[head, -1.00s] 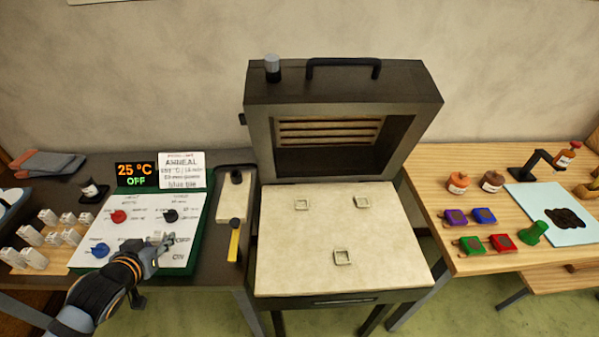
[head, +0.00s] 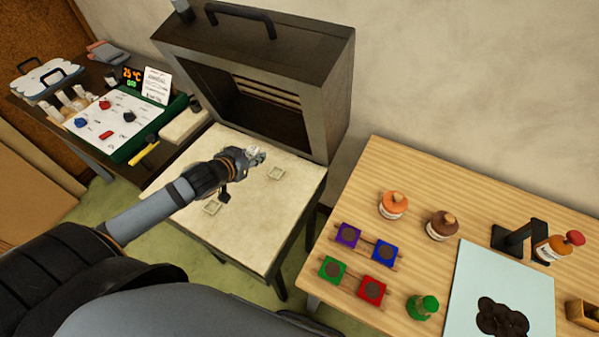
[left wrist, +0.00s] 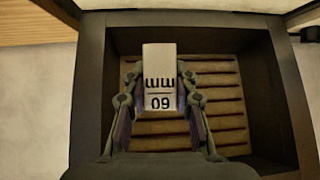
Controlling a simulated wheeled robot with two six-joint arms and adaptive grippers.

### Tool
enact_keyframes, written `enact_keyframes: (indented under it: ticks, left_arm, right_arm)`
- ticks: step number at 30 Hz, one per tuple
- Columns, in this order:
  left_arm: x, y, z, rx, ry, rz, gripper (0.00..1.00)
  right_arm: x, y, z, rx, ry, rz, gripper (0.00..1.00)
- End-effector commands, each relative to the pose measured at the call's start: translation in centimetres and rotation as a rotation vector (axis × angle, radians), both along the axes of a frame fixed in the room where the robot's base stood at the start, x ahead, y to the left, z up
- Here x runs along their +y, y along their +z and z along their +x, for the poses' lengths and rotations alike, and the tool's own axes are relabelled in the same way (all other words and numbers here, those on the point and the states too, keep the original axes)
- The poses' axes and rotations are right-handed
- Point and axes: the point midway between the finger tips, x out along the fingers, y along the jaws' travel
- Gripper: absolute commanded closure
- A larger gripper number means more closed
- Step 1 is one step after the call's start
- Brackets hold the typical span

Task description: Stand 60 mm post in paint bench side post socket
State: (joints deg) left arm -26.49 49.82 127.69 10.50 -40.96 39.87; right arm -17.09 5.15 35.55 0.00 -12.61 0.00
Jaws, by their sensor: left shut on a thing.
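My left gripper (head: 254,155) is shut on a white post (left wrist: 159,75), above the pale kiln bed (head: 250,235). In the left wrist view the post sits between the fingers, with "60 mm" on it appearing upside down. Two square sockets show on the bed. One (head: 276,173) is on the side towards the wooden paint bench, close to the right of the gripper; the other (head: 212,207) is near the front. Both look empty. My forearm and gripper hide part of the bed. My right gripper is not in view.
The open dark kiln (head: 265,75) stands behind the bed. The wooden paint bench (head: 400,165) at right carries coloured blocks, jars and a pale sheet (head: 465,280). At left are a control panel (head: 115,125) and several white posts (head: 70,100).

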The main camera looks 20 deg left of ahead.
Motion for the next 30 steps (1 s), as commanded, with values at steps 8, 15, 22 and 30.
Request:
enact_keyframes:
  ticks: [8, 15, 22, 30]
  left_arm:
    - [6.0, 1.3, -2.7, 0.012, -0.064, 0.006, 1.0]
    - [5.9, -0.2, -2.6, 0.013, -0.083, -0.006, 1.0]
    - [3.7, -2.6, -0.1, 0.008, -0.081, -0.007, 1.0]
    - [1.0, -4.3, 2.9, 0.001, -0.067, -0.016, 1.0]
  right_arm:
    - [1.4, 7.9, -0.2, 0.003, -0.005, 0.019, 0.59]
    - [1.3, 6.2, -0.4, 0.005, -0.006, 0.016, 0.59]
    - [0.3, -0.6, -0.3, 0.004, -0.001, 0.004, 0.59]
    - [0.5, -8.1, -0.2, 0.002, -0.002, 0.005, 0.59]
